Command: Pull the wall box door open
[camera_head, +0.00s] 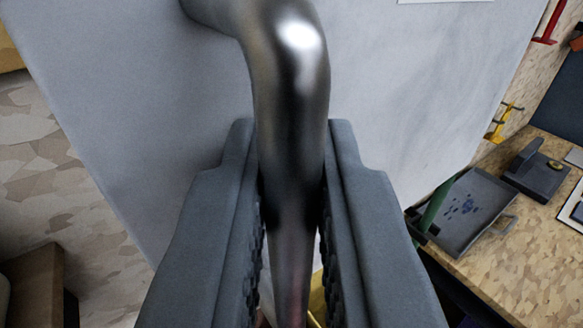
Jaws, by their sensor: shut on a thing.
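The wall box door (420,85) is a pale grey panel that fills the middle of the view. Its shiny metal handle (291,85) bends out from the panel at the top and runs down between my fingers. My gripper (290,190) is shut on the handle, with a dark grey finger on each side of the bar. The handle's lower end is partly hidden between the fingers. The box's inside and the hinge are not in view.
At the right is a wooden workbench (510,270) with a grey tray (468,208) and a dark device (537,170) on it. A brown box-like thing (38,280) stands at the lower left. Patterned floor (50,160) shows at the left.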

